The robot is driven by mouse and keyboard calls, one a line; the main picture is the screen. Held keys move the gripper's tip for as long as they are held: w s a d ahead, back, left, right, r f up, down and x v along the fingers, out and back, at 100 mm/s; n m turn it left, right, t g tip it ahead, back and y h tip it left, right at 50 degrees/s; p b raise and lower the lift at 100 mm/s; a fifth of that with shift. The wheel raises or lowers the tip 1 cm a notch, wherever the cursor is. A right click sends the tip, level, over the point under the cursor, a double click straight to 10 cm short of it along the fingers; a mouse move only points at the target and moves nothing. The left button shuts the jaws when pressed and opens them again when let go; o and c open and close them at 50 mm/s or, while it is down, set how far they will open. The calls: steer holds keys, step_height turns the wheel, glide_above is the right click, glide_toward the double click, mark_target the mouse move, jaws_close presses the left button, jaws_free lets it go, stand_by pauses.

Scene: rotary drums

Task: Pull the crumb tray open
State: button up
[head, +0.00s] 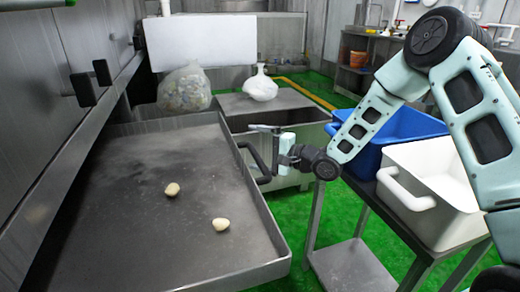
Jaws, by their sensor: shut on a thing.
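The crumb tray (130,228) is a wide, shallow grey metal tray with a low rim. It fills the left and middle of the head view and sticks out from beside the steel machine wall. Two pale, potato-like lumps lie on it, one near the middle (172,189) and one nearer the right rim (221,224). A black bar handle (254,168) is fixed to its right rim. My gripper (268,150) is at this handle, shut on it, reaching in from the right. The exact contact of the fingers is small and partly hidden.
A blue bin (400,128) and a white bin (440,190) stand on a metal trolley (350,265) at right, below my arm. Behind the tray are a steel box (270,102), a bag of scraps (185,88) and a white bag (260,86). Green floor (265,210) shows between tray and trolley.

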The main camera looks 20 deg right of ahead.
steer(key=shift+r+p+v, duration=0.2)
steer(key=shift+p+v, duration=0.35)
steer(key=shift+v, duration=1.65)
steer(key=shift+c, duration=0.2)
steer(key=shift+v, duration=0.85)
steer(key=shift+c, duration=1.2)
steer(key=shift+s+d+f, duration=0.2)
steer(key=shift+d, duration=0.1)
steer(key=c, duration=0.6)
steer(key=shift+s+d+f+p, duration=0.4)
steer(key=shift+s+d+p, duration=0.1)
steer(key=shift+s+d, duration=1.05)
steer(key=shift+s+d+f+p, duration=0.4)
steer(key=shift+s+d+p, duration=0.15)
steer(key=shift+s+d, duration=1)
steer(key=shift+s+d+f+p, duration=0.4)
steer(key=shift+s+d+p, duration=0.1)
steer(key=shift+s+d, duration=1)
steer(key=shift+w+d, duration=0.15)
steer(key=shift+p, duration=0.35)
